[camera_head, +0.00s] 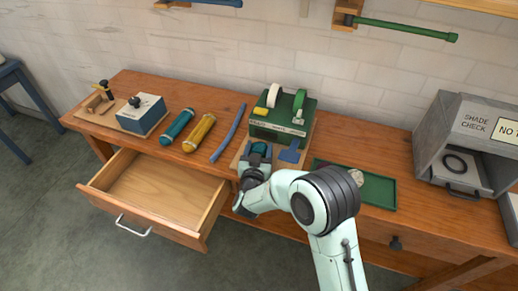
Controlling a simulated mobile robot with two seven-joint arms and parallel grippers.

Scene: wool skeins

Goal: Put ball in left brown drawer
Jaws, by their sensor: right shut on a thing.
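The left brown drawer (160,189) is pulled open under the left part of the bench, and it is empty. My right gripper (258,152) is over the wooden board in front of the green winder, to the right of the drawer. It is shut on a small dark teal thing (259,148), mostly hidden by the fingers; I cannot tell for sure whether this is the ball. A small greyish roundish thing (357,177) lies at the green tray (378,193), partly hidden by my right arm. My left gripper is not in view.
The green winder (283,118) stands behind my gripper, with a blue flat piece (290,152) beside it. Teal (177,126) and yellow (199,132) skeins and a blue rod (228,133) lie behind the drawer. A grey shade-check box (465,140) stands at right.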

